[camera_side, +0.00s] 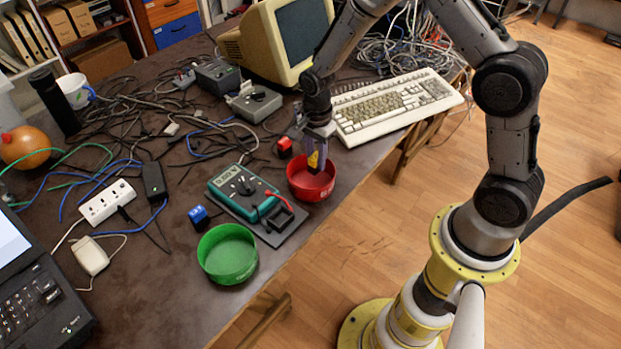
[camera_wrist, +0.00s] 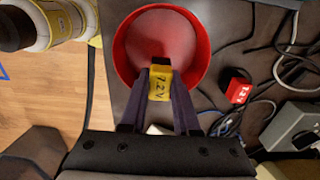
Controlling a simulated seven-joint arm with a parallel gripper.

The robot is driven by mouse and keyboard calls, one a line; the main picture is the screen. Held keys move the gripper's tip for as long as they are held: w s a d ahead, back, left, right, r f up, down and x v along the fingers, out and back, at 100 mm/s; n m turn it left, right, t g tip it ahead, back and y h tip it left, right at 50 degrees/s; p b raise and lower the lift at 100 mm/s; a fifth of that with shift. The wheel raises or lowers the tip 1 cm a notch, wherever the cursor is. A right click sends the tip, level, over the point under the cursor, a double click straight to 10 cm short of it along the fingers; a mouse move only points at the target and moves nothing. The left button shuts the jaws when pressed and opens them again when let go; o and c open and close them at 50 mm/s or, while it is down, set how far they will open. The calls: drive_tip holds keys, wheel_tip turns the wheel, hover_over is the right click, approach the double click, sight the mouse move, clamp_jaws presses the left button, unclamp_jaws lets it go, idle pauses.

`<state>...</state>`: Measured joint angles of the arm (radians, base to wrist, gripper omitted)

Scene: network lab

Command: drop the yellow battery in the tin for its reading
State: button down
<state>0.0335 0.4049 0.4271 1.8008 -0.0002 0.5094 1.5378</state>
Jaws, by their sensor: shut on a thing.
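My gripper (camera_side: 315,150) is shut on the yellow battery (camera_side: 313,160) and holds it over the red tin (camera_side: 326,189). In the wrist view the yellow battery (camera_wrist: 160,84) sits between the fingertips (camera_wrist: 159,76); its dark end overlaps the red tin (camera_wrist: 121,50) near the rim. Its label seems to read 7.2V. The tin looks empty where its floor shows. A green tin (camera_side: 228,280) stands open and empty to the left. A teal multimeter (camera_side: 222,183) lies between the tins on a dark board; its display is too small to read surely.
A red battery (camera_side: 285,147) stands behind the red tin, and a blue battery (camera_side: 199,216) lies left of the meter. A keyboard (camera_side: 395,105) is close behind my gripper. Cables clutter the back and left. The table's front edge runs just beside both tins.

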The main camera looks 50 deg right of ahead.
drive_tip(key=c, duration=0.6)
unclamp_jaws()
drive_tip(key=shift+o, duration=0.2)
wheel_tip(320, 180, up, 14)
